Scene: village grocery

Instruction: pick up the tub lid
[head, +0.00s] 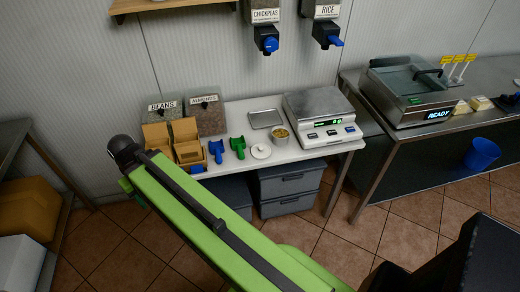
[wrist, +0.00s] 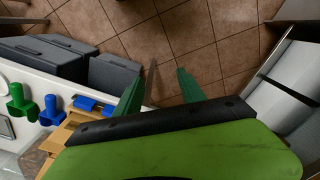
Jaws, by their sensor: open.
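The tub lid (head: 260,151) is a white round disc with a small knob. It lies on the white counter near the front edge in the head view, right of the green scoop (head: 238,147) and in front of the small filled tub (head: 281,135). In the wrist view, only a pale sliver at the left edge could be the lid; I cannot tell. My gripper (wrist: 160,88) shows two green fingers spread apart with nothing between them. They are over the floor beyond the counter's edge, well away from the lid. In the head view, my arm hides most of the gripper.
Blue scoop (head: 216,151), cardboard boxes (head: 188,152) and bean and almond bins (head: 207,112) stand left of the lid. A metal tray (head: 265,119) lies behind it. A scale (head: 322,117) stands to the right. Dispensers (head: 266,40) hang above. Grey crates (head: 290,187) sit below.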

